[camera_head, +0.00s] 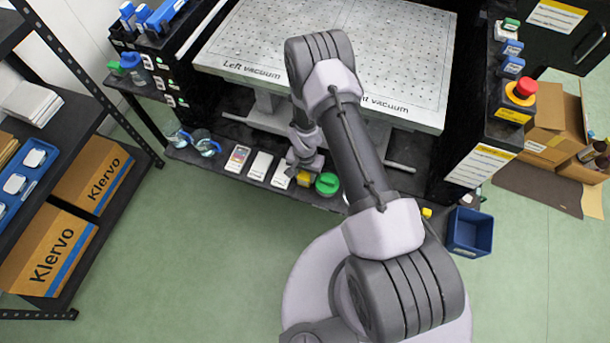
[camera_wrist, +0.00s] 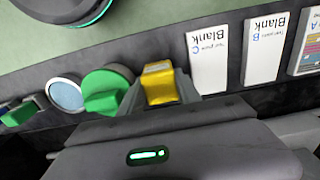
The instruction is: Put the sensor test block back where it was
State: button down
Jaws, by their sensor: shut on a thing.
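The yellow block (camera_head: 304,179), which I take for the sensor test block, is at the low black shelf below the perforated table. It also shows in the wrist view (camera_wrist: 160,84), with a pale top. My gripper (camera_head: 300,168) is shut on it, with grey fingers at its sides in the wrist view (camera_wrist: 165,101). The block is between a green knob-like part (camera_wrist: 105,92) and a white card marked Blank C (camera_wrist: 208,60). I cannot tell whether its underside touches the shelf. My gripper hides its lower part.
Blank card B (camera_wrist: 263,47) and a coloured card (camera_head: 237,158) lie on the shelf beyond card C. A round blue-grey disc (camera_wrist: 66,95) is beyond the green part. The perforated table (camera_head: 390,50) overhangs behind. A blue bin (camera_head: 468,232) stands right. Green floor in front is clear.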

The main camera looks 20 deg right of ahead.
jog(key=shift+f, duration=0.25)
jog(key=c, duration=1.1)
grip_release()
jog(key=shift+r, duration=0.1)
jog(key=shift+r, duration=0.1)
